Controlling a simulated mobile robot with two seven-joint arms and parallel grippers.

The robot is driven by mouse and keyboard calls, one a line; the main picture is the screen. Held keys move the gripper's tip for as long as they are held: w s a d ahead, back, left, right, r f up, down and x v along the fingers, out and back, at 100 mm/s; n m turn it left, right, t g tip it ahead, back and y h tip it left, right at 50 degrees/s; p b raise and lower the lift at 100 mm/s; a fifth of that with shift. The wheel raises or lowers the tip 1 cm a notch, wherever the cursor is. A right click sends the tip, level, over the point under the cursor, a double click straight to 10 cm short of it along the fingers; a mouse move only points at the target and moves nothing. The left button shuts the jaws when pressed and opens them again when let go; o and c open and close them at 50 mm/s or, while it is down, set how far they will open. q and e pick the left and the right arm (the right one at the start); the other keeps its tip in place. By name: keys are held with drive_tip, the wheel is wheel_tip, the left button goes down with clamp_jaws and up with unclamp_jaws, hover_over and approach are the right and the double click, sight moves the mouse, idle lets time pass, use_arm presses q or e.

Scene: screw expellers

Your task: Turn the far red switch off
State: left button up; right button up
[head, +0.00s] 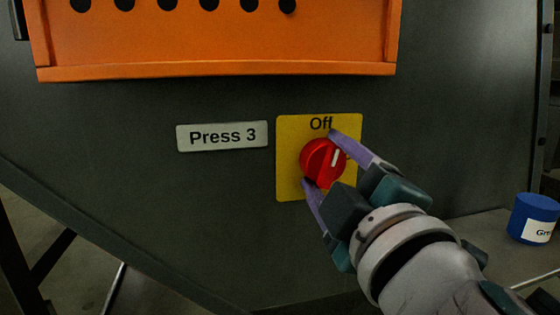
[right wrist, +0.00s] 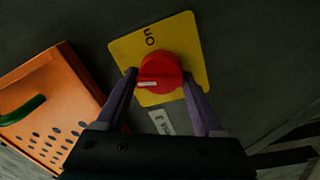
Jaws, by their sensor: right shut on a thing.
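The red rotary switch (head: 316,152) sits on a yellow plate (head: 288,128) with "Off" printed at its top. The white mark on the knob looks roughly upright in the head view. The switch (right wrist: 166,66) and plate (right wrist: 190,38) also show in the right wrist view, where the plate's "On" lettering is visible. My right gripper (head: 320,160) is shut on the switch, with one purple finger at its upper right and the other at its lower left. My left gripper is not in view.
A "Press 3" label (head: 222,136) is left of the plate on the dark machine wall (head: 130,120). An orange hopper with holes (head: 220,70) juts out above. A blue container (head: 533,210) stands at the right. The wall around the plate is mostly clear.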

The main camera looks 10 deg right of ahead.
drive_tip(key=shift+f+n, duration=0.2)
drive_tip(key=shift+n, duration=1.4)
drive_tip(key=shift+f, duration=0.1)
drive_tip(key=o, duration=1.3)
drive_tip(key=shift+s, duration=0.1)
drive_tip(key=s+b, duration=0.1)
drive_tip(key=s, duration=0.8)
drive_tip(key=shift+s+d+f, duration=0.15)
drive_tip(key=shift+s+f, duration=0.1)
drive_tip(key=shift+s, duration=0.15)
